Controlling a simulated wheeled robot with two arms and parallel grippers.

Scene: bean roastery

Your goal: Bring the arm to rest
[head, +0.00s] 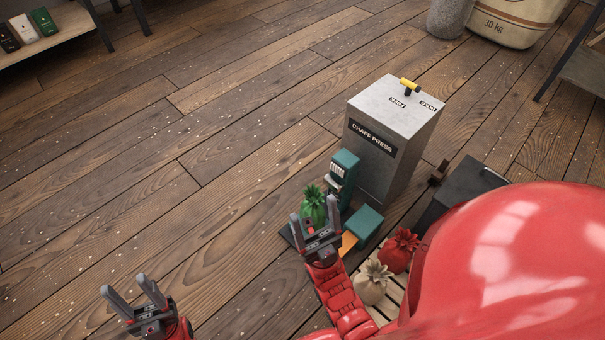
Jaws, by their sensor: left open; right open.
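My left gripper (129,286) is open and empty in the lower left of the head view, above bare floor. My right gripper (315,212) is open, its fingers pointing up the picture, in front of a green sack (311,194). The sack shows behind and between the fingers, and the jaws are not closed on it. I cannot tell whether they touch it. The red arm behind the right gripper runs toward the bottom edge, beside a cream sack (371,289). The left arm is mostly outside the picture.
A grey chaff press (374,150) with a yellow-topped handle (409,84) stands beyond a teal machine (343,172). A red sack (397,258) lies by the cream one on slats. A large red rounded shape hides the lower right. Floor (110,190) at left is clear.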

